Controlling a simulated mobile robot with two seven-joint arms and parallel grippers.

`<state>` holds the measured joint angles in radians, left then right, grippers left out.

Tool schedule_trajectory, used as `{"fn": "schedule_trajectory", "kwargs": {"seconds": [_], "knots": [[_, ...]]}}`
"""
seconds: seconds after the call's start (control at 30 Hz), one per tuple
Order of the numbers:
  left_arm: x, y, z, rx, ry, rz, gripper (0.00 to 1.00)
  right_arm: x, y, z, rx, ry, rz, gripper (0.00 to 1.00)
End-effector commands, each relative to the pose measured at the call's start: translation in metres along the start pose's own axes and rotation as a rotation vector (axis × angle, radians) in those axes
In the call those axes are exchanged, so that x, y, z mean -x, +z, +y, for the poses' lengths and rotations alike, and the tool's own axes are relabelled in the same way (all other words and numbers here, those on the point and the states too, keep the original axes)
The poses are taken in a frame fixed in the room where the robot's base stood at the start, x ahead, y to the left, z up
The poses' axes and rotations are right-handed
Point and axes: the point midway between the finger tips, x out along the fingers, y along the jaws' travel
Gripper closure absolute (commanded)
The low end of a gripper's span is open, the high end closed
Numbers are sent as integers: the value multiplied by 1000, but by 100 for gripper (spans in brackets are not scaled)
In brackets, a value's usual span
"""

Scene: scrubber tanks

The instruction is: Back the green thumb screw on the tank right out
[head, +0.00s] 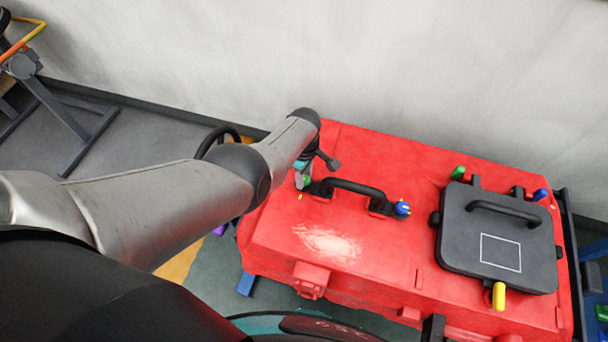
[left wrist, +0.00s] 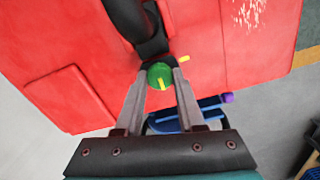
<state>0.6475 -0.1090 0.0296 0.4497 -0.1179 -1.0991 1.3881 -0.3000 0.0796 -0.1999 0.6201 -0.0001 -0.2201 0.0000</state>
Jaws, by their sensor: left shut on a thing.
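The tank (head: 360,245) is a red box with a black carrying handle (head: 350,186) on its top. The green thumb screw (left wrist: 160,76) sits at one end of the handle's foot and carries a yellow stripe. A short yellow mark (left wrist: 184,59) lies on the red surface beside it. My left gripper (left wrist: 160,84) is shut on the green thumb screw, one finger on each side. In the head view my left gripper (head: 304,180) comes down at the handle's left end, and the arm partly hides the screw. My right gripper is not in view.
A blue screw (head: 402,208) sits at the handle's other end. A dark hatch (head: 497,240) on the tank's right has green (head: 457,173), blue (head: 540,194) and yellow (head: 499,296) knobs around it. A pale wall (head: 400,70) stands close behind the tank.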

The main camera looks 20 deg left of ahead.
Motion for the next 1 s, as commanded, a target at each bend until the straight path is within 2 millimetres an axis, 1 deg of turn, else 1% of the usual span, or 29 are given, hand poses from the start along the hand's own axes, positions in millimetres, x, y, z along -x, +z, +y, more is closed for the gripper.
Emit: {"fn": "schedule_trajectory", "kwargs": {"seconds": [0.03, 0.27, 0.3, 0.53, 0.83, 1.0], "knots": [[-5, 3, -6, 0, -12, -7, 100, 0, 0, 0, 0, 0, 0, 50], [-5, 3, -6, -1, -12, -6, 100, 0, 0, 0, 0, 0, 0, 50], [-5, 3, -6, -1, -12, -6, 57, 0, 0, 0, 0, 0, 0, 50], [-3, 2, -3, -2, -7, -4, 32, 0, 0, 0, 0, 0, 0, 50], [0, 1, -2, -2, -3, -1, 31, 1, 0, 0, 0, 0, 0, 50], [13, 0, -1, -2, -1, -1, 31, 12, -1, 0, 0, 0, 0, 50]]}}
